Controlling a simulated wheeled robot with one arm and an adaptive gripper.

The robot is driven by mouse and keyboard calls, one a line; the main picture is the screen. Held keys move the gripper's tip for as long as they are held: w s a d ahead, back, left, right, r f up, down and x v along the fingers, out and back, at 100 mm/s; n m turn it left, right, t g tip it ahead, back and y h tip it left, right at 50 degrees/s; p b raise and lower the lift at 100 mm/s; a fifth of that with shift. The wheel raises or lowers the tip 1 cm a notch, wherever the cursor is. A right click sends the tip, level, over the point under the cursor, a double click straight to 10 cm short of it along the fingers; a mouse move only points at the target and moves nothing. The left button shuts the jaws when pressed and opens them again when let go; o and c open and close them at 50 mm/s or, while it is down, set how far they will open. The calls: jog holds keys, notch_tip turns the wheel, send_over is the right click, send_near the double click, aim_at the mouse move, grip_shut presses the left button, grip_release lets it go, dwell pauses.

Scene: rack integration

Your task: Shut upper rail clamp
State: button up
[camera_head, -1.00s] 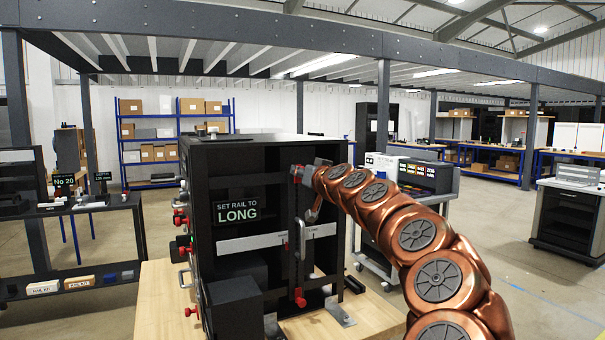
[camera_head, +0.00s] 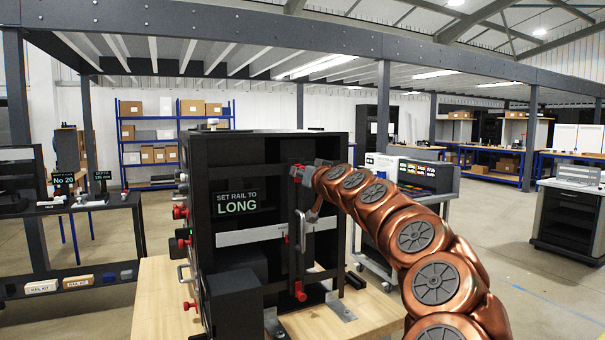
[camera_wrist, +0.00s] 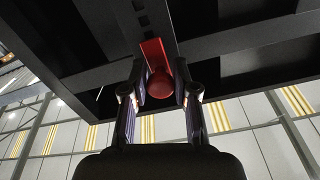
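The black rack (camera_head: 263,149) stands on a wooden-topped table, with a sign reading "SET RAIL TO LONG". The upper rail clamp is red and sits at the top of the rack's right front post; in the wrist view its red knob and strap (camera_wrist: 160,82) show clearly. My gripper (camera_head: 300,172) is at this clamp, reaching in from the right. In the wrist view its two fingers (camera_wrist: 161,88) flank the red knob closely and appear to touch it on both sides. In the head view the gripper largely hides the clamp. A lower red clamp (camera_head: 300,291) sits near the post's foot.
A pale rail (camera_head: 255,233) crosses the rack front, and a vertical handle (camera_head: 302,232) stands beside the post. A dark box (camera_head: 236,305) is at the rack's lower front. The wooden tabletop (camera_head: 155,300) is clear at left. A grey cart (camera_head: 375,255) stands behind my arm.

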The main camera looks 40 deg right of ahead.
jog(key=o, duration=0.4)
jog(key=shift+s, duration=0.1)
jog(key=v, duration=1.1)
jog(key=shift+s+a, duration=0.15)
jog(key=shift+s, duration=0.2)
dwell(0.3)
